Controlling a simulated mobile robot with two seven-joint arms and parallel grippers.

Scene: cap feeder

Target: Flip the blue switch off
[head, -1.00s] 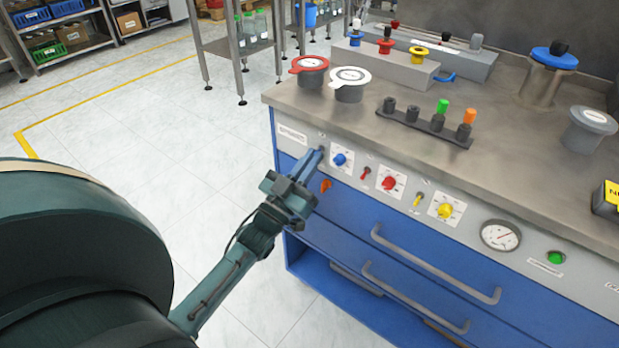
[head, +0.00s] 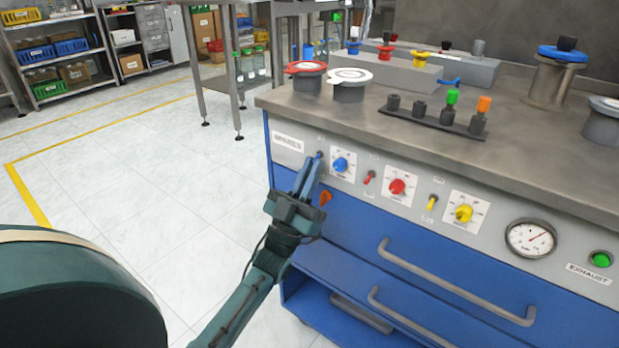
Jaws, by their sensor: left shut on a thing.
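The blue switch (head: 319,154) is a small toggle at the left end of the grey front panel (head: 290,143), left of the blue knob (head: 341,165). My left gripper (head: 312,168) reaches up to it from below, with its fingers closed on the blue lever. The fingertips cover most of the switch, so I cannot tell which way the lever points. My right gripper is not in view.
A red switch (head: 369,177) and a yellow switch (head: 431,203) sit further right, with red (head: 397,187) and yellow (head: 464,213) knobs. An orange part (head: 325,198) is close beside my gripper. Drawer handles (head: 455,283) stick out below. The floor at left is clear.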

